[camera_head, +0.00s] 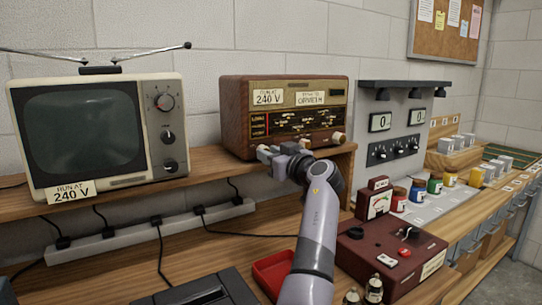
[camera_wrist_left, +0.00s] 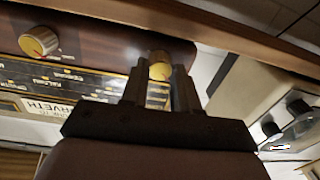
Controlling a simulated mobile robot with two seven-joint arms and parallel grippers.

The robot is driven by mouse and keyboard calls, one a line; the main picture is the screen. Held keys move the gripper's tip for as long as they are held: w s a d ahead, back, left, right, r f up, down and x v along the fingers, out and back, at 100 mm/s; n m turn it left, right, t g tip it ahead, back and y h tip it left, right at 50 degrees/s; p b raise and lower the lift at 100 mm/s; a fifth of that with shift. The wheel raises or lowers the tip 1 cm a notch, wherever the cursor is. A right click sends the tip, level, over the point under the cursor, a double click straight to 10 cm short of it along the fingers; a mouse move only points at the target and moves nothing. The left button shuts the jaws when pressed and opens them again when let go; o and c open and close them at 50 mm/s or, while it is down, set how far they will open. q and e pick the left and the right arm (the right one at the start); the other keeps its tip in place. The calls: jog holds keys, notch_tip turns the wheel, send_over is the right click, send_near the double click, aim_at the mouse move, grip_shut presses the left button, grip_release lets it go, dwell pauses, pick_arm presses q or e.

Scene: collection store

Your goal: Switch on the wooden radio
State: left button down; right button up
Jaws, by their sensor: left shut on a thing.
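The wooden radio (camera_head: 236,120) stands on the wooden shelf, with a dark dial, pale printed markings and paper labels reading 240 V and another word. My left gripper (camera_head: 267,153) is at the lower left of its front. In the left wrist view, which shows the radio (camera_wrist_left: 105,42) upside down, the left gripper (camera_wrist_left: 160,80) is shut on a brass-faced radio knob (camera_wrist_left: 160,66) between its fingers. Another radio knob (camera_wrist_left: 38,41) is free; it is the right knob (camera_head: 338,137) in the head view. The gripper hides the held knob in the head view. My right gripper is not in view.
An old television (camera_head: 85,130) with its own knobs stands left of the radio. A power strip (camera_head: 150,232) with cables hangs below the shelf. A red tray (camera_head: 268,275) and a maroon control box (camera_head: 385,255) sit on the bench below. Meters hang right of the radio.

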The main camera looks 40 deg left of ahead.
pick_arm(q)
jog(key=shift+r+m+t+p, duration=0.15)
jog(key=shift+m+p, duration=0.9)
jog(key=shift+m, duration=2.3)
jog(key=shift+r+m+t+p, duration=0.2)
jog(key=shift+m+p, duration=0.8)
jog(key=shift+m, duration=2.35)
jog(key=shift+f, duration=0.2)
jog(key=c, duration=0.8)
grip_release()
jog(key=shift+a+f, duration=0.1)
jog(key=shift+c, duration=0.2)
